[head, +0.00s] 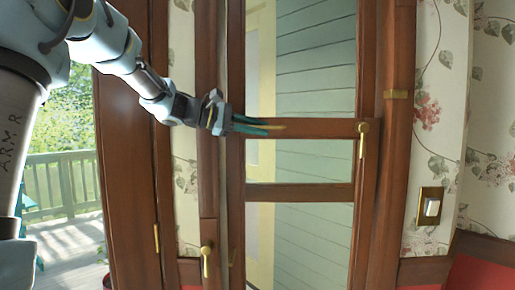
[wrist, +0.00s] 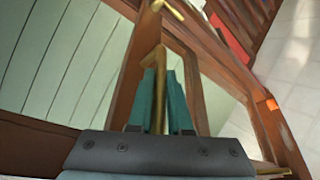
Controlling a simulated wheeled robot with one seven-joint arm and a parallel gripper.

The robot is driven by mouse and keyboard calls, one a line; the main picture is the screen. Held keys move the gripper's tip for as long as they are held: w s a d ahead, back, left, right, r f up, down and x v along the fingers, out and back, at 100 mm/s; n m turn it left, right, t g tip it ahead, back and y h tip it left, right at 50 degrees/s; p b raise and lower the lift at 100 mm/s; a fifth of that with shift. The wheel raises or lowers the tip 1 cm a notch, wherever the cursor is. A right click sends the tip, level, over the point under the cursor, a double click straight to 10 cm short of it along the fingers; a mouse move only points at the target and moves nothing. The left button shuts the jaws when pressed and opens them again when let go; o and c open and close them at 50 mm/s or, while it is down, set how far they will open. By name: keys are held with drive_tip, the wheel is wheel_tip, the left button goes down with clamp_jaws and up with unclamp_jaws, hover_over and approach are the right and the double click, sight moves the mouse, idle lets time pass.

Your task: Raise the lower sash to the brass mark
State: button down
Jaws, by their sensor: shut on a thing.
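The wooden window (head: 300,192) stands in the middle of the head view, with pale green siding behind it. My gripper (head: 268,129) reaches in from the left at a horizontal wooden rail of the sash (head: 320,127). Its teal fingers are shut on a slim brass handle at this rail. In the wrist view the brass handle (wrist: 158,90) stands between the two fingers (wrist: 163,95). A brass band (head: 396,94), likely the mark, is on the right frame post. It sits somewhat higher in the picture than the gripped rail. The fingers partly hide the handle.
A brass latch (head: 362,137) hangs at the rail's right end. Another brass handle (head: 207,260) is on a wooden panel at lower left. A brass switch plate (head: 431,206) is on the floral wall at right. An opening at far left shows a porch railing (head: 62,182).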

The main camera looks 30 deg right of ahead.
wheel_tip(320, 180, up, 7)
drive_tip(key=shift+p, duration=1.05)
drive_tip(key=c, duration=0.8)
unclamp_jaws()
drive_tip(key=shift+f, duration=0.1)
drive_tip(key=shift+c, duration=0.2)
drive_tip(key=b+v, duration=0.3)
drive_tip(key=v, duration=0.8)
drive_tip(key=shift+b, duration=0.4)
drive_tip(key=shift+s, duration=0.1)
